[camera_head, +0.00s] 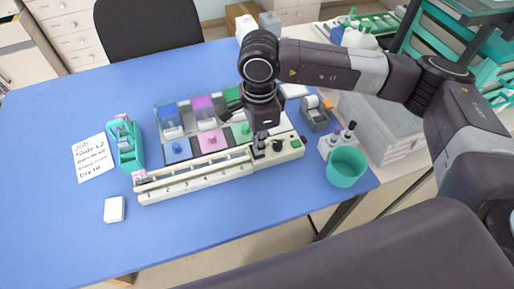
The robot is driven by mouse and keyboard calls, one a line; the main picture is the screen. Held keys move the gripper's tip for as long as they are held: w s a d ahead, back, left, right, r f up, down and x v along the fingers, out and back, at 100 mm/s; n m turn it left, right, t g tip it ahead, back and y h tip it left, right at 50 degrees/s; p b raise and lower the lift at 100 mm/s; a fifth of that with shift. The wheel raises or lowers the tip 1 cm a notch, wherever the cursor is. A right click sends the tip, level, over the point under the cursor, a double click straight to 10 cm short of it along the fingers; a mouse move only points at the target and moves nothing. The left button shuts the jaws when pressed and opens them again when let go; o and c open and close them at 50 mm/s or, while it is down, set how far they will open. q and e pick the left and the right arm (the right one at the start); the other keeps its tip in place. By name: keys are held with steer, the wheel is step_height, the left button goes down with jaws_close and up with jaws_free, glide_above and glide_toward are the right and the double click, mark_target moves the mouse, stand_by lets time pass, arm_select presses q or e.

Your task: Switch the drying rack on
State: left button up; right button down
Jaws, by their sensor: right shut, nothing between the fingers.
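The drying rack (195,190) is a long cream bar with numbered positions, lying across the front of the blue table. Its right end carries a black knob (278,145) and a green button (295,143). My right gripper (260,149) points down, shut and empty, just left of the black knob. Its fingertips are close to the rack's right end; I cannot tell whether they touch it. The gripper hides part of the rack there. My left gripper is not in view.
Staining stations with blue, pink and green knobs (211,141) stand behind the rack. A teal slide holder (126,146), a note (91,157) and a white block (114,209) lie left. A teal cup (346,167) stands right.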

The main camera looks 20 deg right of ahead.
steer(key=shift+f+b, duration=0.45)
steer(key=shift+f, duration=0.05)
steer(key=shift+r, duration=0.1)
steer(key=shift+r+p, duration=1.35)
steer(key=shift+r, duration=2.15)
steer(key=shift+f, duration=0.15)
